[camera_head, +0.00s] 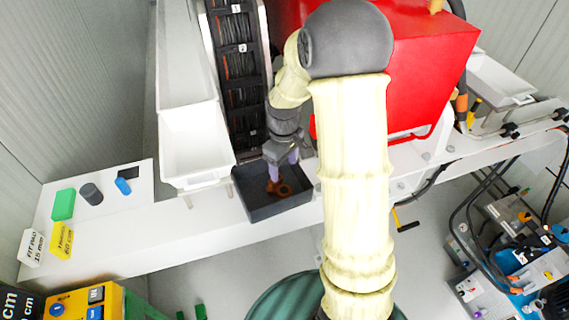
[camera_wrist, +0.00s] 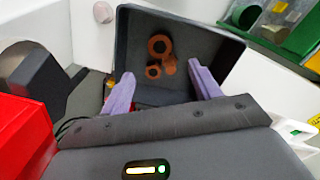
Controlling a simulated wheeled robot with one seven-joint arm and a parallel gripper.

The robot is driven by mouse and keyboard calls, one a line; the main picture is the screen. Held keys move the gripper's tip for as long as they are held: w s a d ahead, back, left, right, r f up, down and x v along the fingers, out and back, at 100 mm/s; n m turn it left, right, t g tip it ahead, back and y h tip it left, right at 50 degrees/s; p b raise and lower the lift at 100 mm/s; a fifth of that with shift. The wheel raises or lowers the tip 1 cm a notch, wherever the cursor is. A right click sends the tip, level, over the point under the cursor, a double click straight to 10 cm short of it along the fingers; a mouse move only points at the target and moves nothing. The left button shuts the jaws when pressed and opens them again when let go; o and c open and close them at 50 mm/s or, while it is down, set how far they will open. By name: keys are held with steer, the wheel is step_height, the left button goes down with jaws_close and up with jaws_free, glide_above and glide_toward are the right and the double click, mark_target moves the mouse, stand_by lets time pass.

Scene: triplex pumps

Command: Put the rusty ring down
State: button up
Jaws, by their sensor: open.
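Several rusty, orange-brown ring-shaped pieces (camera_wrist: 158,45) lie close together on the floor of a dark grey tray (camera_wrist: 215,80). I cannot tell which of them is the task's ring. My gripper (camera_wrist: 160,69) has its two purple fingers spread apart, with nothing held between them. The rusty pieces lie between and beyond the fingertips in the wrist view. In the head view, the rusty pieces (camera_head: 284,189) show in the tray (camera_head: 262,213), below my gripper (camera_head: 284,170), whose fingers reach down into the tray and partly hide its inside.
The tray stands on a white bench (camera_head: 150,240). A white bin (camera_head: 195,140) and a dark rack (camera_head: 240,75) stand behind it, with a red housing (camera_head: 440,70) to the right. A green block (camera_head: 64,204) and a grey cylinder (camera_head: 91,194) lie at the bench's left end.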

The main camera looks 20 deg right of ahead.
steer(key=shift+r, duration=0.7)
steer(key=s+a+r+m+t, duration=0.1)
steer(key=s+m, duration=0.2)
steer(key=s, duration=0.3)
steer(key=s+a+r+m+t, duration=0.1)
steer(key=s+a+r+m, duration=0.1)
steer(key=s, duration=0.5)
steer(key=shift+s+r+m+t, duration=0.15)
steer(key=shift+s+m+t, duration=0.15)
steer(key=shift+m, duration=0.5)
steer(key=shift+w, duration=0.1)
steer(key=shift+b+x, duration=0.9)
steer(key=shift+b, duration=0.05)
